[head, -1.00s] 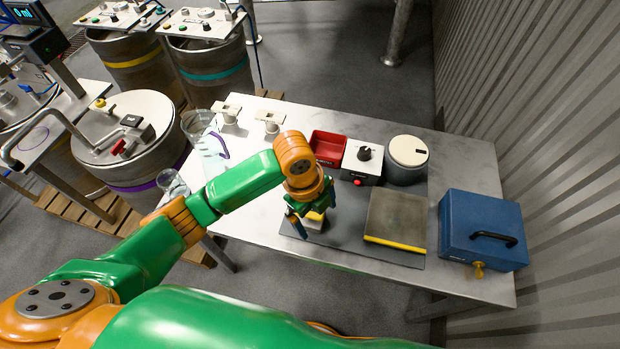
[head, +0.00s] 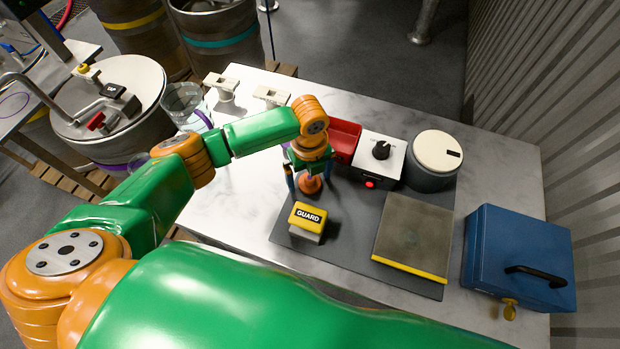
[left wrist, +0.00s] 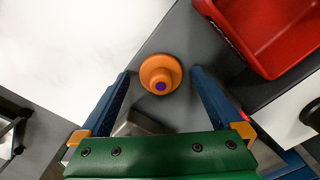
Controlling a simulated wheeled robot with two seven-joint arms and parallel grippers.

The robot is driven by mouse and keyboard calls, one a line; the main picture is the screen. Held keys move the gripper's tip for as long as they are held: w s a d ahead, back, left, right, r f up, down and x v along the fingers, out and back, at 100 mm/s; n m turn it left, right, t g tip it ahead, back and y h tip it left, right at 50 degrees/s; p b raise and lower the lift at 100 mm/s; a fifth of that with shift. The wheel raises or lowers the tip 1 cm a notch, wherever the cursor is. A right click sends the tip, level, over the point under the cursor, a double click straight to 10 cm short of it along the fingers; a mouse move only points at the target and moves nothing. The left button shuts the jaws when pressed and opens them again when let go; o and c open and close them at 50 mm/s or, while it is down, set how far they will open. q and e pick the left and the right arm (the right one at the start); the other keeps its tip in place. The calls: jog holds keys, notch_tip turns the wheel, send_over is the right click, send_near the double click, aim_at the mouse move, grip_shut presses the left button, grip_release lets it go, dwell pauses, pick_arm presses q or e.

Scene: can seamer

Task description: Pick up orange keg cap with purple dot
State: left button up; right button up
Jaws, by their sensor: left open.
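The orange keg cap (left wrist: 160,73) with a purple dot on top sits upright on the dark grey mat (left wrist: 205,40) in the left wrist view. In the head view the orange cap (head: 310,184) shows just below my left gripper (head: 307,178). In the left wrist view my left gripper (left wrist: 159,82) is open, with one blue finger on each side of the cap and a gap on both sides. The cap looks ungripped. My right gripper is in neither view.
A yellow GUARD block (head: 308,217) stands nearer me on the mat. A red bin (head: 344,138) and a white control box (head: 380,155) are behind and right. A flat plate (head: 412,235) and a blue case (head: 520,260) lie farther right. White marble table is clear at left.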

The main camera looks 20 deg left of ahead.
pick_arm(q)
jog(key=shift+f, duration=0.1)
jog(key=shift+s, duration=0.1)
jog(key=c, duration=1.4)
jog(key=shift+o, duration=0.2)
jog(key=shift+r, duration=0.2)
